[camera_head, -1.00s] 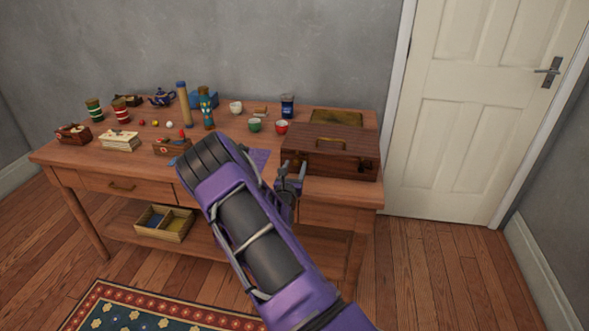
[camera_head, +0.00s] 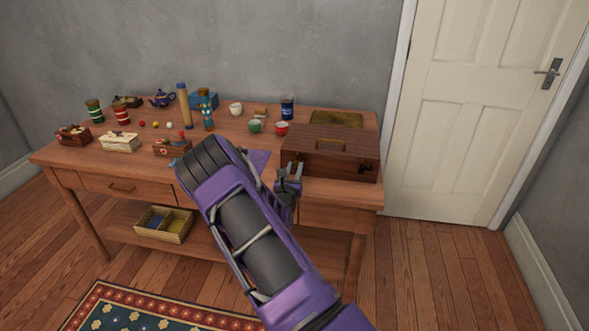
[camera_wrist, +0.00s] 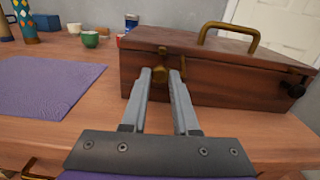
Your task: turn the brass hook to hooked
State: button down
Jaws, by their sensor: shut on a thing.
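A brown wooden case (camera_head: 330,145) with a brass handle sits at the right end of the table, and it fills the right of the wrist view (camera_wrist: 225,80). The brass hook (camera_wrist: 162,51) is on its front, near the left corner in the wrist view. In the head view my gripper (camera_head: 290,172) is at the case's front left corner.
A purple cloth (camera_wrist: 45,90) lies flat left of my gripper. A green cup (camera_wrist: 91,39) and a red cup (camera_head: 281,128) stand behind. A dark fitting (camera_wrist: 294,88) sits at the case's right front. Several jars and small boxes fill the table's left side.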

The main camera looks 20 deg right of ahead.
jog(key=n+p, duration=0.3)
jog(key=n, duration=0.3)
jog(key=shift+r, duration=0.1)
jog(key=n+p, duration=0.3)
jog(key=n, duration=0.3)
jog(key=shift+n, duration=0.4)
jog(key=c, duration=0.7)
grip_release()
jog(key=p+v, duration=0.1)
jog(key=v, duration=1.6)
jog(key=shift+s+a, duration=0.15)
jog(key=shift+s, duration=0.1)
